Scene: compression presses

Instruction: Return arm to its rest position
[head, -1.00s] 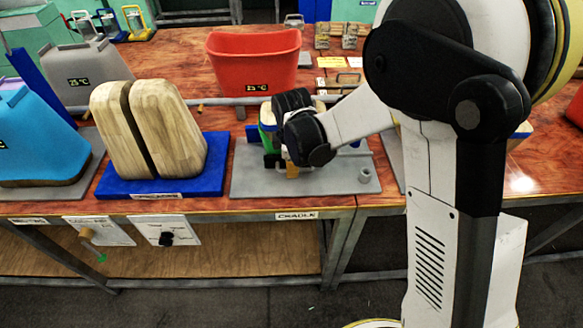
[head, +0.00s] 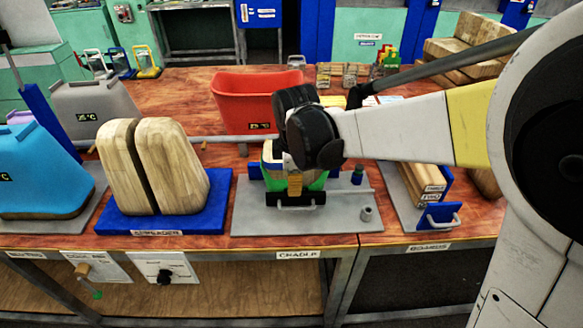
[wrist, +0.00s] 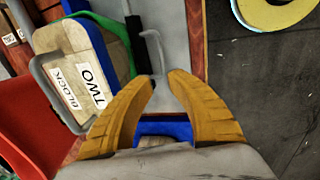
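My gripper (head: 295,186) hangs over the front part of the cradle (head: 245,222), a grey plate labelled CRADLE on the bench front. In the wrist view its two orange fingers (wrist: 164,80) are apart, with nothing held between them. A wooden block labelled BLOCK TWO (wrist: 110,48) lies beyond the left finger in the wrist view, among green and blue holder parts. In the head view my wrist hides most of the block, and green sides (head: 314,180) show around it. A small handle (head: 296,208) shows at the cradle's front.
A red bin (head: 240,100) stands behind the cradle. To the left are a split wooden form (head: 172,170) on a blue base and a blue press form (head: 35,155). To the right is a rack of boards (head: 418,185).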

